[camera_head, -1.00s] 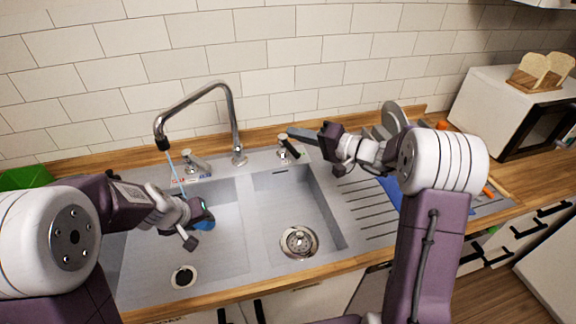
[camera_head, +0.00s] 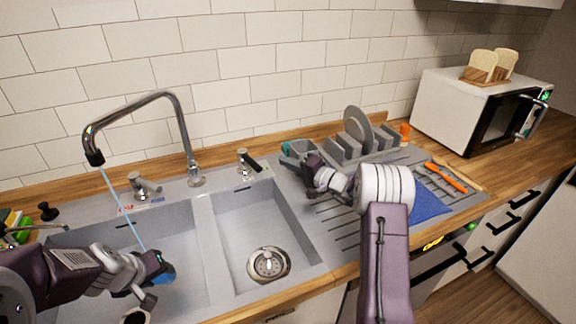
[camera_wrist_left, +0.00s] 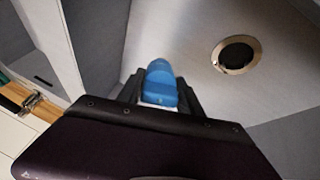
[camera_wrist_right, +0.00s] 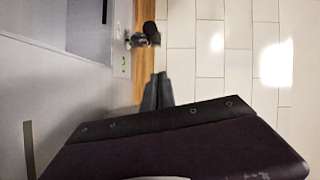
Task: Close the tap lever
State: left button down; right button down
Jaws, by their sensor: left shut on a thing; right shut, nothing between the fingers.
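A tap (camera_head: 185,140) stands behind the sink, and a thin stream of water (camera_head: 122,208) runs from its spout. The left tap lever (camera_head: 143,186) is by a red and blue label. A second lever (camera_head: 249,161) with a dark handle is behind the right basin; it also shows in the right wrist view (camera_wrist_right: 146,36). My right gripper (camera_wrist_right: 158,80) is shut and empty, to the right of that lever and apart from it (camera_head: 305,160). My left gripper (camera_head: 158,276) is shut on a blue object (camera_wrist_left: 158,88), low over the left basin.
The right basin (camera_head: 245,225) is empty, with a drain (camera_head: 268,264). A grey dish rack (camera_head: 345,150) with a plate stands behind my right arm. A blue cloth (camera_head: 430,205) lies on the drainboard. A microwave (camera_head: 455,100) with bread on top stands at the back right.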

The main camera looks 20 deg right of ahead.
aim_at(249, 160)
pick_arm(q)
jog(key=shift+r+p, duration=0.3)
jog(key=shift+r, duration=0.1)
pick_arm(e)
jog(key=x, duration=0.4)
pick_arm(q)
jog(key=shift+r, duration=0.25)
jog(key=shift+p, duration=0.3)
pick_arm(e)
jog(key=a, duration=0.2)
jog(key=a+f, duration=0.1)
jog(key=a, duration=0.1)
jog(key=shift+s, duration=0.25)
